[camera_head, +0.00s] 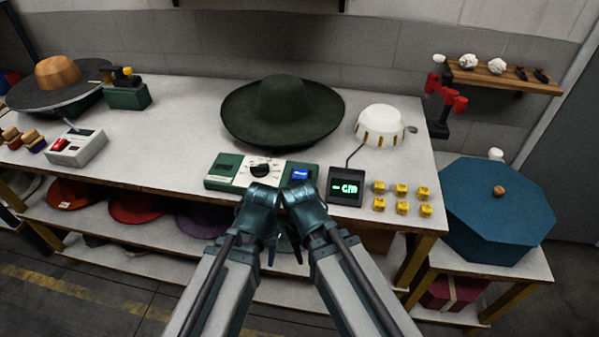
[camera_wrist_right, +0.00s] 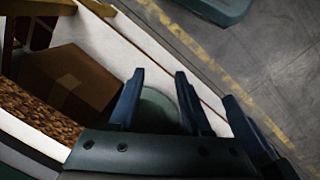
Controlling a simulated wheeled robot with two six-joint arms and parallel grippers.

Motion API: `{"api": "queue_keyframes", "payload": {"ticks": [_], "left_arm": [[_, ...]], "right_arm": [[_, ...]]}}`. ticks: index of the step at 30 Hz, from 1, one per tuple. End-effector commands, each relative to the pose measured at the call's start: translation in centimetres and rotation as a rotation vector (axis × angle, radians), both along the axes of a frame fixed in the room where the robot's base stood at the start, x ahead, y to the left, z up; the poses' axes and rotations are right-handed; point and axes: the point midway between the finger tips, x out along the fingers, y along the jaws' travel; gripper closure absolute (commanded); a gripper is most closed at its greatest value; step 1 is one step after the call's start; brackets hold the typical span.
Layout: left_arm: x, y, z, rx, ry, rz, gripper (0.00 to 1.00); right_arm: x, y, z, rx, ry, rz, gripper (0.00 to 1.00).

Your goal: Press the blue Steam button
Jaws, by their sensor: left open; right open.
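The blue Steam button (camera_head: 300,174) sits at the right end of a green-and-cream control panel (camera_head: 227,171) on the table, right of a black knob (camera_head: 262,170). My left gripper (camera_head: 270,257) and right gripper (camera_head: 297,257) hang side by side in front of the table's front edge, below the panel and apart from the button. Their fingers are small and partly hidden by my wrists. In the right wrist view my right gripper (camera_wrist_right: 159,75) is open, with nothing between its fingers. Another dark finger shows at its right, likely my left gripper's.
A dark green hat (camera_head: 283,110) stands behind the panel. A small display (camera_head: 346,186) and several yellow blocks (camera_head: 401,197) lie to its right. A white dome (camera_head: 381,125) stands behind them. A shelf under the table holds hats and a brown box (camera_wrist_right: 70,78).

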Motion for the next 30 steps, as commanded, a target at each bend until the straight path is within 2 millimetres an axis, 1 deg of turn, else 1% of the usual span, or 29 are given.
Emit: {"api": "queue_keyframes", "payload": {"ticks": [1,7,8,30], "left_arm": [[0.00,0.00,0.00,0.000,0.000,0.000,0.51],[0.00,0.00,0.00,0.000,0.000,0.000,0.51],[0.00,0.00,0.00,0.000,0.000,0.000,0.51],[0.00,0.00,0.00,0.000,0.000,0.000,0.51]], "right_arm": [[0.00,0.00,0.00,0.000,0.000,0.000,0.63],[0.00,0.00,0.00,0.000,0.000,0.000,0.99],[0.00,0.00,0.00,0.000,0.000,0.000,1.00],[0.00,0.00,0.00,0.000,0.000,0.000,1.00]]}}
